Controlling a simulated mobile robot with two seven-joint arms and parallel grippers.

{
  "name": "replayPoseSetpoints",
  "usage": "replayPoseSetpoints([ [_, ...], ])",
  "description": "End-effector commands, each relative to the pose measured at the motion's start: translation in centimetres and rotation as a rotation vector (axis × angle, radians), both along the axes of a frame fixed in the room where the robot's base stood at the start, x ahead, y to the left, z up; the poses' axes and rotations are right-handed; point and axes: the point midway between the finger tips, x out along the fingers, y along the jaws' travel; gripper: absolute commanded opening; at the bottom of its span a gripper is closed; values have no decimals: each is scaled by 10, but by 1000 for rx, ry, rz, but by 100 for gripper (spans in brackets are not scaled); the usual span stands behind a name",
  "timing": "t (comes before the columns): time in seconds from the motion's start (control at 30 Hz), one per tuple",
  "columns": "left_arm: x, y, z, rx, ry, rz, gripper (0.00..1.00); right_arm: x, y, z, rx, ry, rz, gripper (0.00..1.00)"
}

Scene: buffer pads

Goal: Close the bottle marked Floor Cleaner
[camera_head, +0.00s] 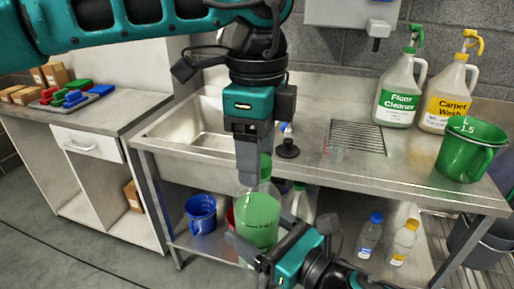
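A clear bottle of green liquid (259,222) is in front of the sink bench, its small print unreadable. A green part (265,166) shows at its top, partly hidden by my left gripper (249,178). That gripper points straight down at the bottle's top. Its fingers overlap in this view, so I cannot tell their gap or whether they grip the green part. My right gripper (259,228) comes from below, with its fingers on either side of the bottle's body. A white bottle labelled Floor Cleaner (397,103), with a green spray head (415,38), stands upright on the bench.
A Carpet Wash bottle (445,105) and a green jug (470,150) stand on the bench (310,90) at right. A sink (185,135) is at left. A blue bucket (201,214) and small bottles (369,236) are on the lower shelf. Bare bench lies around the drain grille (357,137).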

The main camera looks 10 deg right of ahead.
Motion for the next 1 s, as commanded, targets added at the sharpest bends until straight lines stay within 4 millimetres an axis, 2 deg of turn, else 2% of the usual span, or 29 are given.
replayPoseSetpoints([
  [0.07,0,0,0,0,0,0,51,0,0,3,3,-5,1,0],
  [0.5,0,0,1,0,0,0,9,0,1,3,2,-6,2,0],
  [0.63,0,0,1,0,0,-25,8,0,1,3,2,-6,2,0],
  [0.77,0,0,0,0,2,-178,8,0,1,3,2,-6,2,0],
  [1.0,0,0,0,-3,1,-651,8,0,1,3,2,-6,3,0],
])
